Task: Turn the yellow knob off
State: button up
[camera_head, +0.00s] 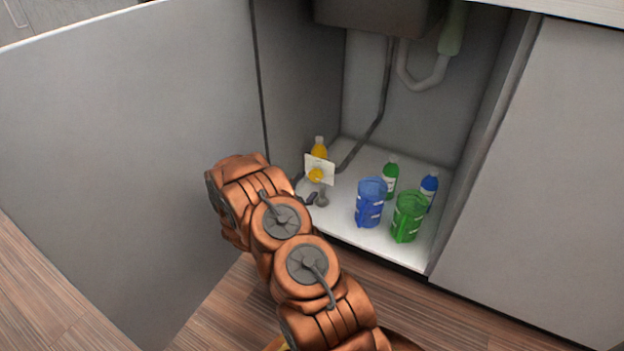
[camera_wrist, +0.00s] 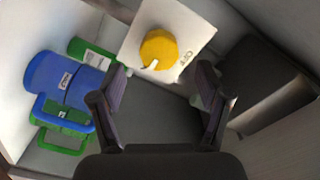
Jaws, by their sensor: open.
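The yellow knob (camera_wrist: 158,48) sits on a square white plate (camera_wrist: 196,38) in the wrist view. The knob has a pale pointer mark at its lower edge, and small dark lettering is printed on the plate at lower right of it. In the head view the knob (camera_head: 316,175) shows small on the white plate (camera_head: 321,162), inside the open cabinet. My gripper (camera_wrist: 163,88) is open and empty, its fingers apart and just below the knob in the wrist view. In the head view its fingertips (camera_head: 317,198) show just below the plate, mostly hidden by my arm.
A yellow bottle (camera_head: 319,149) stands behind the plate. A blue cup (camera_head: 370,203), a green cup (camera_head: 409,217), a green bottle (camera_head: 390,178) and a blue bottle (camera_head: 429,188) stand to the right. The open door (camera_head: 120,150) is at left; pipes (camera_head: 425,80) hang above.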

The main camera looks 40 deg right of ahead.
aim_at(314, 177)
jog(key=b+x, duration=0.1)
jog(key=x, duration=0.3)
jog(key=shift+s+d+f, duration=0.1)
jog(key=shift+s+f, duration=0.05)
jog(key=shift+w+d+b, duration=0.25)
jog(key=shift+d+b, duration=0.2)
jog(key=shift+d, duration=0.1)
jog(key=c, duration=1.2)
jog(key=shift+o, duration=0.2)
